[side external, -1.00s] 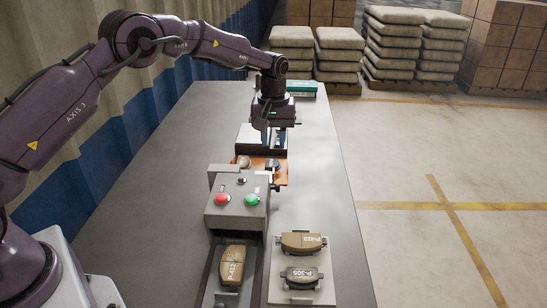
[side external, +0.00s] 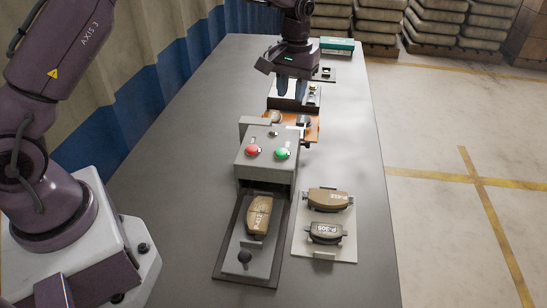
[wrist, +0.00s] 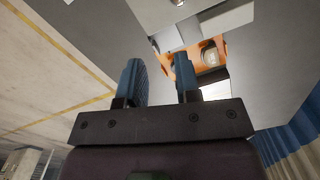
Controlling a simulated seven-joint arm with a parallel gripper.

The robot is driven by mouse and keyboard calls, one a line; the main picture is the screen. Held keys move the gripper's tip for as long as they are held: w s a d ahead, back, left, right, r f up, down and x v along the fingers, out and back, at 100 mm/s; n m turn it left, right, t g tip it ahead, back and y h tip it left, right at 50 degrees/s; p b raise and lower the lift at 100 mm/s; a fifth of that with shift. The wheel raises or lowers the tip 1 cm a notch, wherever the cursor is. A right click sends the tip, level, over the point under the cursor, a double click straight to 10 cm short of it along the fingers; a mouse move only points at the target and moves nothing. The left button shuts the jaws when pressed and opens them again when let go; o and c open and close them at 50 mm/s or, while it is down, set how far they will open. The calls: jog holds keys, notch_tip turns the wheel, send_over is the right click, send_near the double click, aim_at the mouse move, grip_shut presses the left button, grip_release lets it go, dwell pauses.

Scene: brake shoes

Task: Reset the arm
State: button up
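My gripper (side external: 291,88) hangs over the far part of the grey table, above and just behind the orange fixture (side external: 312,131). In the wrist view its two blue fingers (wrist: 160,82) stand apart with nothing between them, so it is open. A brake shoe marked P-412 (side external: 258,214) lies on the sliding plate in front of the grey button box. Two more shoes, a brown one (side external: 328,198) and a darker one marked P-305 (side external: 325,233), lie on a pale tray (side external: 345,248) to the right.
The grey button box (side external: 267,163) with red and green buttons stands mid-table. A green case (side external: 337,45) sits at the far end. The table's left side (side external: 180,150) is clear. A corrugated wall runs along the left.

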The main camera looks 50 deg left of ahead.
jog(key=s+d+r+m+t, duration=0.1)
jog(key=s+r+m+t, duration=0.1)
jog(key=s+r, duration=0.3)
jog(key=s+d+r+m+t, duration=0.1)
jog(key=s+r, duration=0.4)
jog(key=s, duration=0.9)
jog(key=s+d+r+m+t, duration=0.2)
jog(key=s+r, duration=0.3)
jog(key=s, duration=0.5)
jog(key=shift+s+r+m+t, duration=0.2)
jog(key=shift+m+t, duration=0.2)
jog(key=shift+t, duration=0.1)
